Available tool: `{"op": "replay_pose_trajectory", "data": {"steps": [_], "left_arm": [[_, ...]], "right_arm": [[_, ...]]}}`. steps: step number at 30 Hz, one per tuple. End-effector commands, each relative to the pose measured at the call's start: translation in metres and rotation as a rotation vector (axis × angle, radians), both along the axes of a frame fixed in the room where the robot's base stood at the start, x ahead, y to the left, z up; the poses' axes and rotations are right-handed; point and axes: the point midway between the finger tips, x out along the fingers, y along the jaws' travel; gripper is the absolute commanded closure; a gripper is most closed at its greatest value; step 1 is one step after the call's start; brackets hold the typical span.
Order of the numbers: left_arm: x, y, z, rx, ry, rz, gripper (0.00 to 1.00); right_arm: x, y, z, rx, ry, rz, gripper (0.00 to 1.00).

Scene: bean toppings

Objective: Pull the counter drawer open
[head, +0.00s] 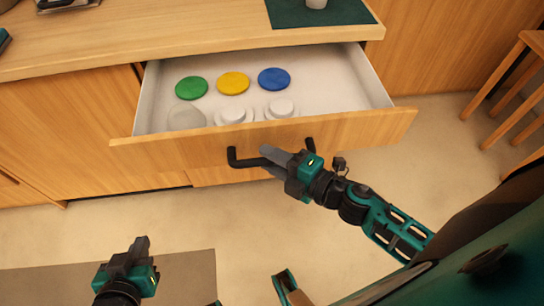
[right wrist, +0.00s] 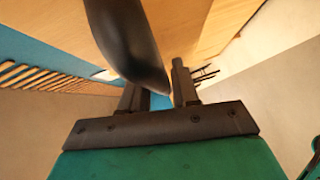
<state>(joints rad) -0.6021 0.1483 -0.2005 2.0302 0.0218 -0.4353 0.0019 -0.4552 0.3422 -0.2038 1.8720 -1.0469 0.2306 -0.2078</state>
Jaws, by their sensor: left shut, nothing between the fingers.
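The counter drawer (head: 365,124) stands pulled well out from the wooden counter, and its white inside shows. Its black handle (head: 238,160) sits on the middle of the drawer front. My right gripper (head: 272,160) is at the handle, with one finger above the bar and one below it, closed around it. In the right wrist view the dark curved handle (right wrist: 130,45) runs between the two fingers. My left gripper (head: 140,244) is shut and empty, low on the left, well away from the drawer.
In the drawer lie a green disc (head: 191,88), a yellow disc (head: 233,83), a blue disc (head: 274,79) and several white or clear lidded containers (head: 281,108). A dark green mat (head: 350,12) lies on the counter top (head: 190,28). A wooden stool (head: 515,90) stands at right.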

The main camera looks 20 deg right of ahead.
Motion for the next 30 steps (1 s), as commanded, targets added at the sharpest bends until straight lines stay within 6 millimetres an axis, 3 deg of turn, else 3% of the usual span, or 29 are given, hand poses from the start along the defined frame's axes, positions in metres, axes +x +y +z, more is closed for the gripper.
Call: {"op": "replay_pose_trajectory", "data": {"steps": [5, 18, 23, 30], "left_arm": [[0.0, 0.0, 0.001, 0.001, -0.002, -0.002, 1.0], [0.001, 0.0, 0.001, 0.001, -0.002, -0.002, 1.0], [0.001, 0.0, -0.001, 0.001, -0.001, -0.002, 1.0], [0.0, 0.0, -0.003, 0.0, 0.003, -0.002, 1.0]], "right_arm": [[0.0, 0.0, 0.0, 0.0, 0.0, 0.001, 0.55], [-0.004, -0.002, 0.0, 0.001, 0.001, 0.001, 0.55], [-0.021, -0.011, 0.002, 0.0, 0.004, 0.0, 0.55], [-0.061, -0.034, 0.009, 0.001, 0.005, -0.001, 0.55]]}}
